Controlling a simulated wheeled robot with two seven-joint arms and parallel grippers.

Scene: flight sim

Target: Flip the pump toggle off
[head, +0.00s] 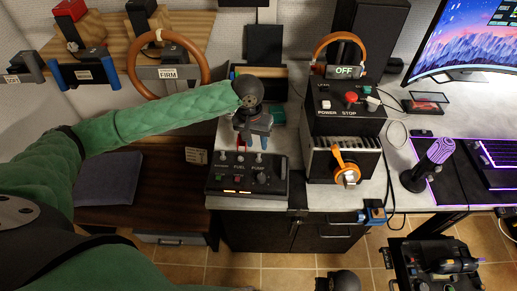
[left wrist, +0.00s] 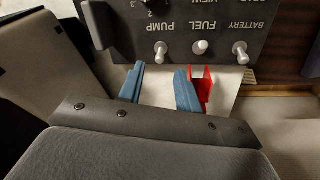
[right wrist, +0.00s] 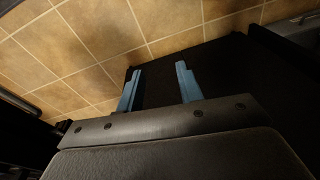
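The black switch panel (head: 213,184) stands at the front edge of the worktop, with toggles labelled battery, fuel and pump. In the left wrist view the panel (left wrist: 120,38) appears upside down. There the pump toggle (left wrist: 161,51) is a small pale lever beside the fuel toggle (left wrist: 200,47) and battery toggle (left wrist: 240,53). My left gripper (left wrist: 160,75) is open and empty, its blue fingertips just short of the panel and roughly in line with the pump toggle, apart from it. My right gripper (right wrist: 158,72) is open and empty, low over the tiled floor and a dark surface.
A red part (left wrist: 201,88) lies beside or behind one left finger. To the panel's right stands a black box (head: 345,108) with a red stop button. A joystick (head: 430,163) is farther right. A steering wheel (head: 167,64) is at the back left.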

